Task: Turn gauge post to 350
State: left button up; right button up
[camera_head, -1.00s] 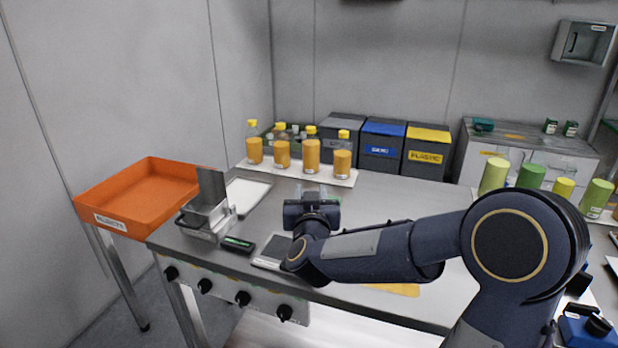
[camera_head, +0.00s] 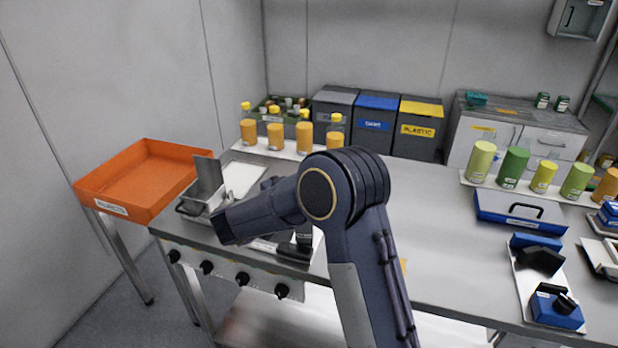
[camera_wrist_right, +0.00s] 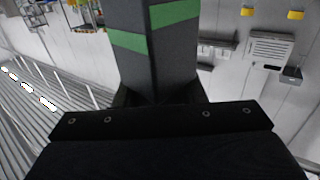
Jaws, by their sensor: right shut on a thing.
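A dark square post with two green bands (camera_wrist_right: 158,70) stands up between the fingers of my right gripper (camera_wrist_right: 160,100) in the right wrist view; I take it to be the gauge post. The gripper is shut on it. The post's top runs out of the picture and its lower end is hidden. In the head view my right forearm crosses the left front of the bench and hides most of the hand. Dark parts show just right of the forearm, and I cannot tell there which is post and which is gripper. My left gripper is not in view.
A metal box with a raised plate (camera_head: 207,187) stands beside the forearm's end. An orange tray (camera_head: 150,180) is beyond the bench's left edge. Orange-filled bottles (camera_head: 276,136) line the back. The bench middle (camera_head: 440,220) is clear; blue cases stand at right.

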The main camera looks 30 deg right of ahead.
jog(key=shift+s+m+g+p, duration=0.15)
jog(key=shift+m+g+p, duration=0.35)
jog(key=shift+m+g, duration=0.95)
jog(key=shift+g, duration=0.65)
jog(key=o, duration=1)
jog(key=shift+d, duration=0.1)
jog(key=shift+n, duration=0.25)
jog(key=a, duration=0.8)
jog(key=shift+w+b, duration=0.25)
jog(key=shift+b, duration=0.15)
